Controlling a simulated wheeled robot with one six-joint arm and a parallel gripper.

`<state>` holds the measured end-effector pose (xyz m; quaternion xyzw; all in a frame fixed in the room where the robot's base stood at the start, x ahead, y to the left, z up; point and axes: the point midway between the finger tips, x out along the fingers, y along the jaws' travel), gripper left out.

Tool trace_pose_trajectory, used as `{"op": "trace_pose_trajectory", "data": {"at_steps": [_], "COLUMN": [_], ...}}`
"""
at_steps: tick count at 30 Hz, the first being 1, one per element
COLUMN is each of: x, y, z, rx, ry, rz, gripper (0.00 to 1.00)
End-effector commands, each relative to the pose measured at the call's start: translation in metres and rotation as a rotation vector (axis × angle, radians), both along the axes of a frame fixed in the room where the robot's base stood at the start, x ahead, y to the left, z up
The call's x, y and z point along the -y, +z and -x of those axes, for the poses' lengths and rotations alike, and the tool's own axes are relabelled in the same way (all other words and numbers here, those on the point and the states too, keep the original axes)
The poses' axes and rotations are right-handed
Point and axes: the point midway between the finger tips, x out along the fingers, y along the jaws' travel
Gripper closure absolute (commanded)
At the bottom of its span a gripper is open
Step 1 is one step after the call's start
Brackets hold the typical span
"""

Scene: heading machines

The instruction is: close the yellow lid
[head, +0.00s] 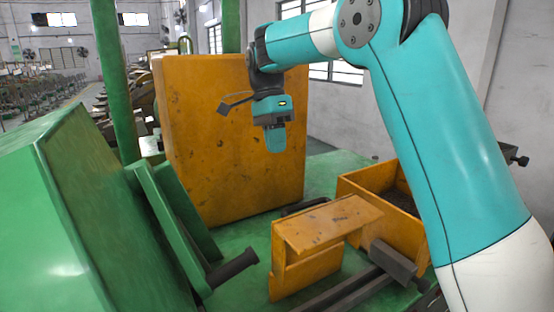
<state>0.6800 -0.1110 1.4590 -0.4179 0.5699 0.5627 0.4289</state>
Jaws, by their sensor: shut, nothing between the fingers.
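The yellow lid (213,145), a large scuffed orange-yellow panel, stands upright on the green machine bed (325,172) in the middle of the head view. My gripper (275,148) hangs pointing down from my arm, in front of the lid's upper right part in the picture. Its fingers are together with nothing held. I cannot tell how much space lies between the gripper and the lid. My wrist hides part of the lid's upper right edge.
A smaller orange-yellow bracket (325,225) stands in front of the lid, with an open orange-yellow box (358,182) at right. A green housing (75,215) and a dark handle (233,267) are at left. A green post (115,80) rises behind.

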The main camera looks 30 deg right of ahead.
Motion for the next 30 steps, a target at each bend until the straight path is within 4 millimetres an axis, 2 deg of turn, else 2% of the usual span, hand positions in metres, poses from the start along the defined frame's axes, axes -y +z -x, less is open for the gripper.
{"op": "trace_pose_trajectory", "data": {"at_steps": [1, 18, 23, 30], "x": [0.002, 0.0, -0.002, -0.002], "y": [-0.014, -0.092, -0.09, -0.093], "z": [0.002, 0.025, 0.049, 0.063], "rx": [0.0, 0.003, 0.002, 0.002], "ry": [0.0, 0.005, 0.007, 0.005], "rz": [-0.001, -0.001, -0.001, 0.0], "gripper": [1.0, 1.0, 1.0, 1.0]}}
